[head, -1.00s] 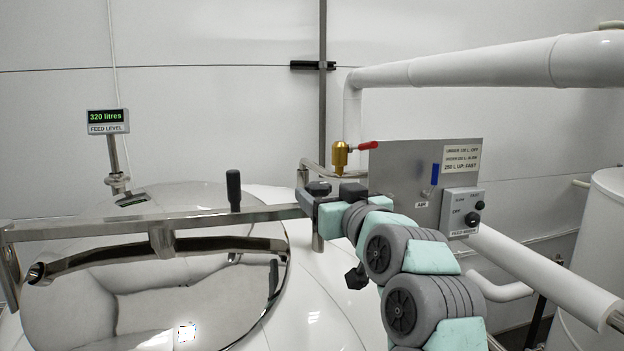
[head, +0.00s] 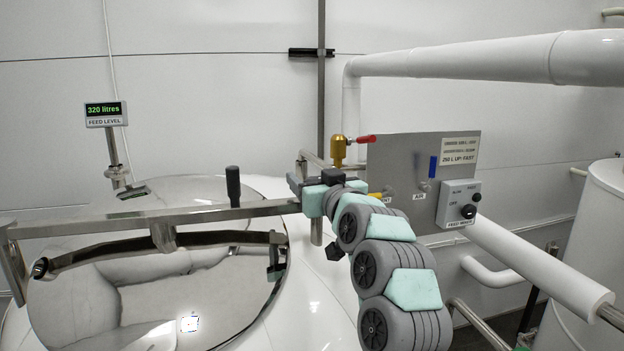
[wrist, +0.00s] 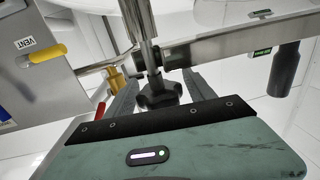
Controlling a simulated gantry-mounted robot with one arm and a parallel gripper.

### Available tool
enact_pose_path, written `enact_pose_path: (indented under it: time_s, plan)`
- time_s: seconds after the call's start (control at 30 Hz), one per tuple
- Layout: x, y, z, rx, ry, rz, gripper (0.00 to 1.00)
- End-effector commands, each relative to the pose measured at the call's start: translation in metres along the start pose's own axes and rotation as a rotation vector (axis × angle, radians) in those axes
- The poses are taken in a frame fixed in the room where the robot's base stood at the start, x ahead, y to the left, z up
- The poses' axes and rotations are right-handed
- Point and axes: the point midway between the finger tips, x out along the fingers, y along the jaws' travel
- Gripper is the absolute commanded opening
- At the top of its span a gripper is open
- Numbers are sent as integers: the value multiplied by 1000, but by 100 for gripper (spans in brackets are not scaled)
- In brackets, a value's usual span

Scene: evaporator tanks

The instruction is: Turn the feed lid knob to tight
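The feed lid knob (wrist: 160,94) is a black star-shaped knob on a metal post at the end of the lid's clamp bar (head: 190,215). In the wrist view, which is upside down, it sits between the two grey fingers of my gripper (wrist: 160,78). A gap shows beside the knob, so the fingers look open around it; contact cannot be made out. In the head view my gripper (head: 301,184) is at the right end of the bar and hides the knob. The shiny feed lid (head: 150,300) lies under the bar.
A black upright handle (head: 233,187) stands on the bar. A brass valve with a red lever (head: 339,152) is just behind my gripper. A grey panel (head: 410,150) carries a blue lever (head: 433,166), a yellow vent lever (wrist: 45,53) and a control box (head: 458,205). The level display (head: 104,113) reads 320 litres.

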Motion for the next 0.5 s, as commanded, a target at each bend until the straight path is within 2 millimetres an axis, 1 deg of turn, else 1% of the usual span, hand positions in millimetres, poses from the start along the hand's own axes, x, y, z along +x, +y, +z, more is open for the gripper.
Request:
enact_pose_path:
  time_s: [0.03, 0.07, 0.5]
  plan:
    - [0, 0, 0, 0, 0, 0, 58]
    - [0, 0, 0, 0, 0, 0, 55]
    - [0, 0, 0, 0, -1, 0, 19]
